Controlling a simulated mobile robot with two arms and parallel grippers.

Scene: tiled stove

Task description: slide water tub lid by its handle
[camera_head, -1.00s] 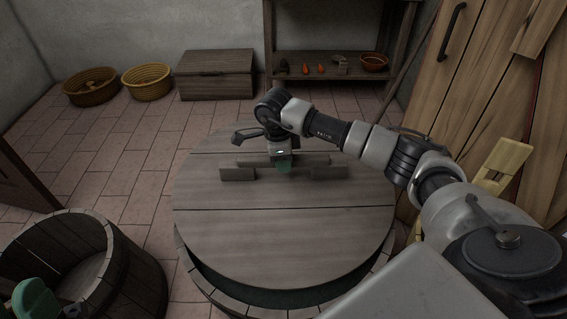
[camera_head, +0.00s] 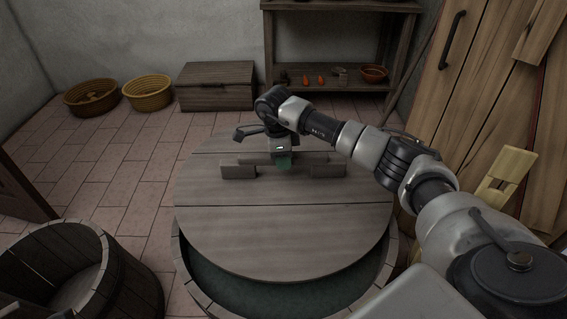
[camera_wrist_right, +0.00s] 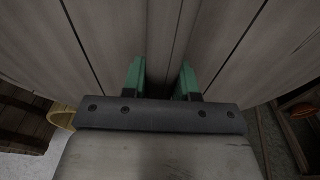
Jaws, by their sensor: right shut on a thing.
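The round wooden plank lid (camera_head: 285,235) lies on the water tub (camera_head: 190,280). It is shifted toward the back, so dark water shows in a crescent at the tub's near side. The lid's handle (camera_head: 325,171) is a wooden bar on blocks across its far half. My right gripper (camera_head: 284,162) points down at the bar's middle and is shut on it. The right wrist view shows its green fingers (camera_wrist_right: 160,80) apart over the planks, with the bar between them mostly hidden.
An open wooden barrel (camera_head: 85,270) stands at the left. Baskets (camera_head: 148,93) and a wooden chest (camera_head: 215,86) stand along the back wall, beside a shelf (camera_head: 340,50) with carrots and a bowl. A wooden door (camera_head: 480,80) is at the right. Floor behind the lid is clear.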

